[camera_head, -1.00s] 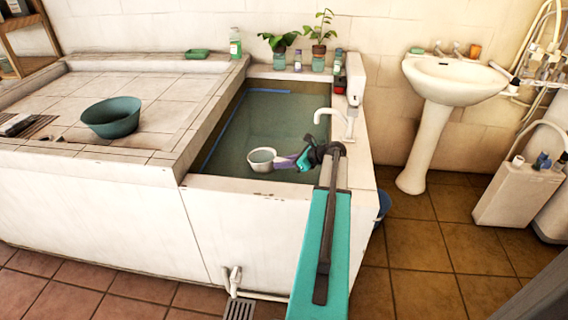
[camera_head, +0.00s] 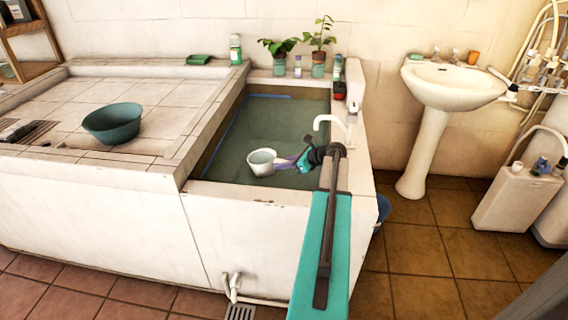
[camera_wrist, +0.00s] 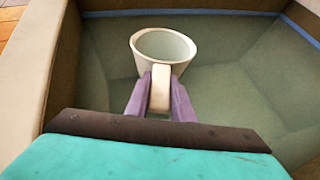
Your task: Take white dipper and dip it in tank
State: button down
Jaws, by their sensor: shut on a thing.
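The white dipper (camera_head: 261,161) is a small round cup with a short handle. My gripper (camera_head: 285,164) is shut on the handle from the right. In the wrist view the dipper (camera_wrist: 165,48) is nearly upright with its open mouth up, and the handle lies between the purple fingers of my gripper (camera_wrist: 160,95). The tank (camera_head: 225,189) is a white tiled basin with greenish water (camera_head: 285,118). The dipper is over the front part of the tank, inside its rim. I cannot tell whether its bottom touches the water.
A green bowl (camera_head: 112,123) stands on the tiled counter left of the tank. A faucet (camera_head: 330,122) reaches over the tank's right side. Plants (camera_head: 319,45) and small bottles line the back ledge. A pedestal washbasin (camera_head: 452,85) stands to the right.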

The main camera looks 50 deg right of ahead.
jog(key=shift+r, duration=0.25)
dwell(0.3)
notch_tip(320, 180, up, 22)
jog(key=t+p, duration=0.1)
jog(key=p, duration=0.6)
jog(key=shift+t, duration=0.4)
dwell(1.2)
